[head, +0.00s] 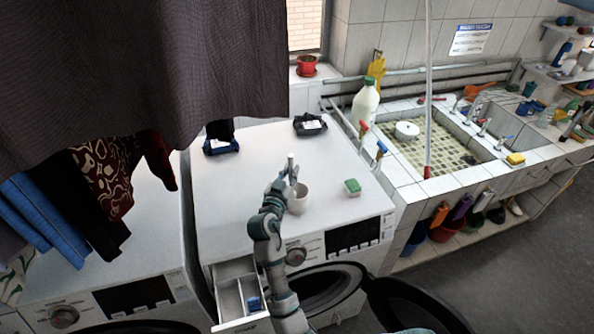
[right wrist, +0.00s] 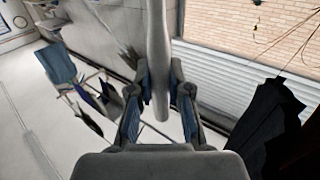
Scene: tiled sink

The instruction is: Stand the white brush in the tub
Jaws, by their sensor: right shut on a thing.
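The white brush (head: 291,162) stands roughly upright above the washing machine top in the head view. My right gripper (head: 286,184) is shut on it. In the right wrist view the brush (right wrist: 157,50) runs between the two fingers. The small white tub (head: 299,204) stands on the machine top, just right of my right gripper and partly behind it. The lower end of the brush is hidden, so I cannot tell whether it is inside the tub. My left gripper is not in view.
Dark cloth (head: 180,60) hangs at upper left. The machine's drawer (head: 236,294) is open. A tiled sink (head: 425,135) is at right.

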